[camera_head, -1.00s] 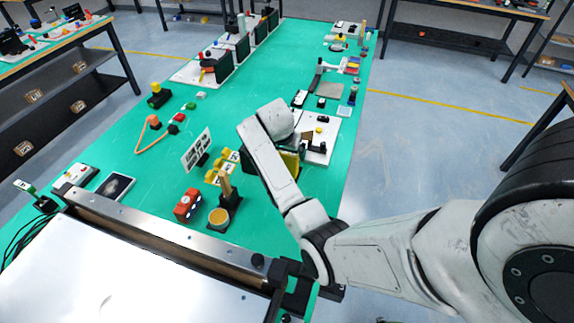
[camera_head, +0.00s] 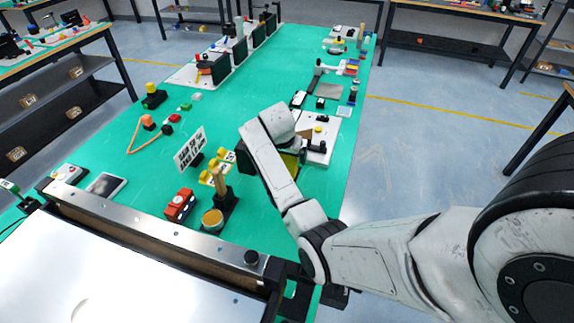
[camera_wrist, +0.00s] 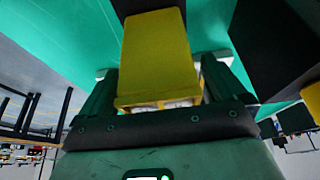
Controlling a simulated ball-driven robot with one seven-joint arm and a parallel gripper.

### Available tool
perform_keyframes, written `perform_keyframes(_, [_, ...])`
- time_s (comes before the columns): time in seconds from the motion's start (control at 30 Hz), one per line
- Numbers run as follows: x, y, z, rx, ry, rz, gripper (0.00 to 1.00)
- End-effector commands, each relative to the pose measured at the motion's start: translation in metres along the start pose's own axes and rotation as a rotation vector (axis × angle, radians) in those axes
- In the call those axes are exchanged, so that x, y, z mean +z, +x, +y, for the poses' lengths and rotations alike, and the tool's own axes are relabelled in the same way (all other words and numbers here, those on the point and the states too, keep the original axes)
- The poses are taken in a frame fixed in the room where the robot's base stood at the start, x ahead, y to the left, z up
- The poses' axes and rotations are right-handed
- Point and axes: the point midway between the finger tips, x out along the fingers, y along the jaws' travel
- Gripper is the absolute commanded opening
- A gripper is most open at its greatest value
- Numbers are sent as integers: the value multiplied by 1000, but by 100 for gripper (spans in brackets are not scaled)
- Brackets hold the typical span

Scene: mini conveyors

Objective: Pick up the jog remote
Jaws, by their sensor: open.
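A yellow block-like thing (camera_wrist: 158,50), which could be the jog remote, fills the middle of the wrist view; I cannot tell for sure. My gripper (camera_wrist: 157,82) is open, with one dark finger on each side of it and a gap at least on the left. I cannot tell whether the fingers touch it. In the head view a patch of yellow (camera_head: 290,162) shows beside my arm's end. My forearm hides the gripper and most of that patch there.
A white board (camera_head: 318,150) with dark parts lies just beyond my arm's end. A red box (camera_head: 180,205), a round orange-topped part (camera_head: 212,219) and yellow pieces (camera_head: 213,172) stand left of the arm on the green table (camera_head: 250,90). Dark blocks (camera_wrist: 275,45) are close in the wrist view.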

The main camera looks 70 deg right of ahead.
Motion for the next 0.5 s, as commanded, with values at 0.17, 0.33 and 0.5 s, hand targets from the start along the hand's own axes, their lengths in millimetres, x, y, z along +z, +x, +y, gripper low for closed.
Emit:
perform_keyframes(0.17, [0,0,0,0,0,0,87])
perform_keyframes(0.33, [0,0,0,0,0,0,71])
perform_keyframes(0.5, [0,0,0,0,0,0,55])
